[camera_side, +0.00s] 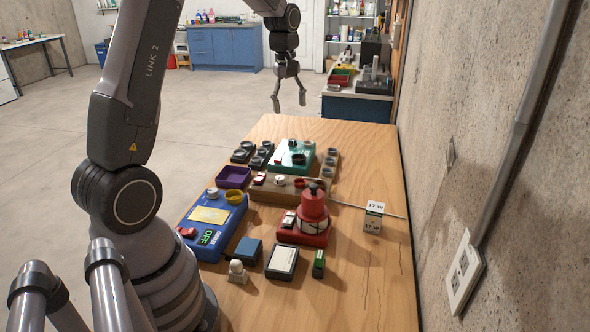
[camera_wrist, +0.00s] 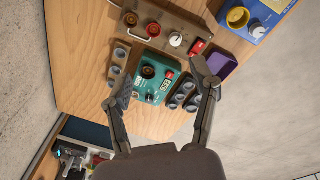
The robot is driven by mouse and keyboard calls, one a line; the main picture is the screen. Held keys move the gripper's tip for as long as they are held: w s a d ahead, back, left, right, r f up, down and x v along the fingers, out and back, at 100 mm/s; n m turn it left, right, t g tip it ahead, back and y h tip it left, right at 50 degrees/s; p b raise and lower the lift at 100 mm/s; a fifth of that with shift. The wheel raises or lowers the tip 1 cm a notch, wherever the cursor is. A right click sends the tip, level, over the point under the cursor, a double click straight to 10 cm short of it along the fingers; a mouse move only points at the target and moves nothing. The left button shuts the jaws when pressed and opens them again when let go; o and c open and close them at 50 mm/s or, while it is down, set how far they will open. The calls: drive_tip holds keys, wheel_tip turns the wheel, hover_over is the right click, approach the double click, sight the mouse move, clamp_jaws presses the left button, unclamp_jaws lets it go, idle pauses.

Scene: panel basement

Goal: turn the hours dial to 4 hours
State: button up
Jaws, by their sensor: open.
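My gripper (camera_side: 290,102) hangs open and empty in the air beyond the far end of the wooden table. In the wrist view its two fingers (camera_wrist: 166,80) frame the teal box (camera_wrist: 139,84) from either side. The teal box also shows in the side view (camera_side: 280,160); it carries a dark round piece (camera_wrist: 148,72), a small display (camera_wrist: 166,85) and a red switch. A brown panel (camera_wrist: 186,25) behind it bears several knobs, including a white one (camera_wrist: 175,39). A blue box (camera_side: 226,227) has a white knob (camera_side: 213,192). No hours lettering is readable, so I cannot tell which is the hours dial.
A purple tray (camera_side: 233,177) and dark blocks with round cups (camera_side: 240,153) stand beside the teal box. A red device (camera_side: 313,208) stands nearer the side camera. The table's right strip (camera_side: 372,165) is mostly clear, with a concrete wall (camera_side: 480,150) alongside.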

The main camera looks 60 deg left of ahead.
sight(280, 177)
drive_tip(key=w+a+f+n+g, duration=0.1)
drive_tip(key=w+a+f+n, duration=0.1)
drive_tip(key=a+f+n, duration=0.65)
drive_tip(key=f, duration=0.6)
drive_tip(key=f+m, duration=0.1)
drive_tip(key=f, duration=0.5)
drive_tip(key=f+m, duration=0.1)
drive_tip(key=f, duration=0.5)
drive_tip(key=shift+a+m+h, duration=0.25)
drive_tip(key=shift+a+h, duration=0.05)
drive_tip(key=shift+a, duration=0.1)
clamp_jaws()
